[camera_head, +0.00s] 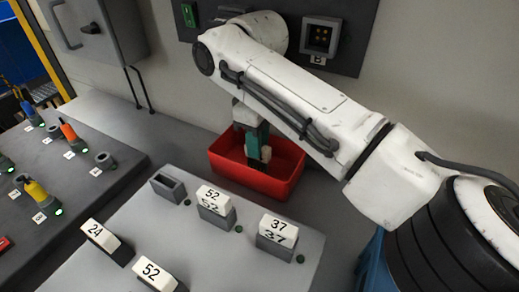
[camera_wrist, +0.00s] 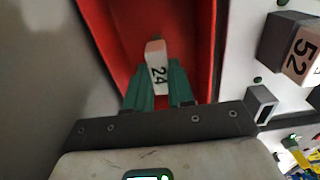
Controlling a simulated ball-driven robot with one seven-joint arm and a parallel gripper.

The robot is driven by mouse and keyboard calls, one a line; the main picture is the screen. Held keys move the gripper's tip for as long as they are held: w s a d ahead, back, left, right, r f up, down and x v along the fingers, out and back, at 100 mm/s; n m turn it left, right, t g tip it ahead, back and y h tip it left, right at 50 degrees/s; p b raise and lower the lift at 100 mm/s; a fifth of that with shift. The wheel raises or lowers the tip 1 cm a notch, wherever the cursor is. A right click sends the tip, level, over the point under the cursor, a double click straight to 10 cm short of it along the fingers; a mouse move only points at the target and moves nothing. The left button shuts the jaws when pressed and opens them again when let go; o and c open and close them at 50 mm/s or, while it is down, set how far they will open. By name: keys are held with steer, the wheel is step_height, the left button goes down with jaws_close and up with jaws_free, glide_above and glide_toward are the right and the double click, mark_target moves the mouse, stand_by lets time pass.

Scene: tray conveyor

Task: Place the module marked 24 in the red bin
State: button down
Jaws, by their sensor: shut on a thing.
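My gripper (camera_head: 257,148) points down within the outline of the red bin (camera_head: 270,188), with green fingers shut on a white module (camera_head: 266,154). In the wrist view the held module (camera_wrist: 157,62) reads 24 and sits between the two fingers (camera_wrist: 160,88). The bin's red wall (camera_wrist: 198,40) shows around it there. I cannot tell whether the module touches the bin floor. Another module marked 24 (camera_head: 97,234) lies on the grey tray's left side in the head view.
A dark panel with colored plugs (camera_head: 36,190) stands left. A wall panel (camera_head: 318,38) is behind my arm.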

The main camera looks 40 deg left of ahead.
stand_by(0.3)
steer(key=c, duration=1)
jaws_free()
step_height(320, 180, up, 12)
steer(key=shift+r+p, duration=0.1)
steer(key=shift+p, duration=0.3)
